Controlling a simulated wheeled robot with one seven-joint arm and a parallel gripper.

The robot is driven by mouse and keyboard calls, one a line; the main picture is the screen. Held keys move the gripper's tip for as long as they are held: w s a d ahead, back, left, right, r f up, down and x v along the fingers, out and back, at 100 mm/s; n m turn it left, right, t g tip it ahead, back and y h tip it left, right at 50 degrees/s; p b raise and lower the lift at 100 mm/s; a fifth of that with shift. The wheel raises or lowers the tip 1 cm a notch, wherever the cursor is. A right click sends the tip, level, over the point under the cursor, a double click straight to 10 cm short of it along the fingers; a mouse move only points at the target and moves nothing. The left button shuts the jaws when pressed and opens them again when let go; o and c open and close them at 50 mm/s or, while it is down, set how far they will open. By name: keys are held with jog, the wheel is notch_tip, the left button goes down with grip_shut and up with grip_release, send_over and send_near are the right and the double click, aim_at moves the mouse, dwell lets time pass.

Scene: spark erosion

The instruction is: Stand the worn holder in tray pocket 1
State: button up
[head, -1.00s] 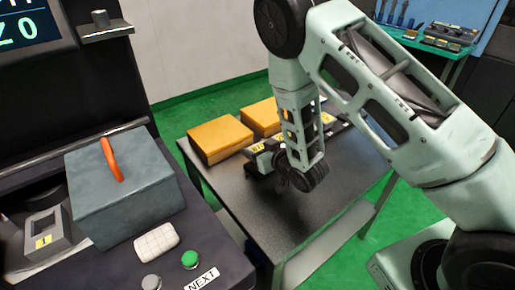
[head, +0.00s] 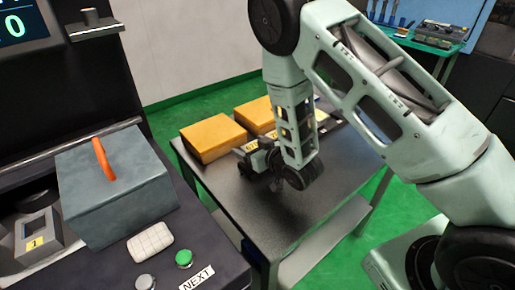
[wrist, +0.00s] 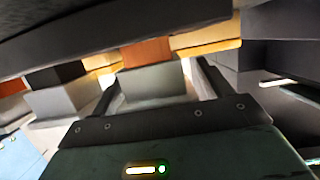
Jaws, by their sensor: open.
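My gripper (head: 272,170) is over the dark table, low beside a dark tray (head: 250,147) with yellow labels. In the wrist view its two dark fingers (wrist: 155,90) stand apart, on either side of a grey block holder (wrist: 150,82) with an orange-brown upper part. I cannot tell whether the fingers touch it. Another grey holder (wrist: 62,95) stands to its left. Which holder is the worn one cannot be told. The pocket numbers are too small or hidden, and my arm covers part of the tray.
Two yellow-orange boxes (head: 212,138) (head: 254,115) stand at the back of the table (head: 240,195). The table's front is clear. At left is a machine bench with a grey box (head: 115,190) with an orange handle, a holder stand labelled 1 (head: 38,240), and a green button (head: 184,258).

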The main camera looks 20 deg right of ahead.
jog(key=shift+s+a+f+p, duration=0.1)
jog(key=shift+s+f+p, duration=0.1)
jog(key=shift+f+p, duration=0.2)
jog(key=v, duration=0.4)
jog(key=r+v, duration=0.1)
jog(key=v, duration=0.3)
jog(key=shift+w+r+p, duration=0.15)
jog(key=shift+w+p, duration=0.1)
jog(key=shift+p, duration=0.05)
jog(key=p+v, duration=0.2)
jog(key=p, duration=0.1)
jog(key=shift+r, duration=0.1)
jog(key=s+a+r+g+p, duration=0.3)
jog(key=s+a+r+g, duration=0.3)
jog(key=a, duration=0.4)
jog(key=s+r+n+g+h, duration=0.2)
jog(key=s+r+g, duration=0.2)
jog(key=s, duration=0.5)
jog(key=s+r+n+g+h, duration=0.2)
jog(key=s+r+g, duration=0.2)
jog(key=s+r, duration=0.5)
jog(key=shift+s+d, duration=0.25)
jog(key=shift+d, duration=0.2)
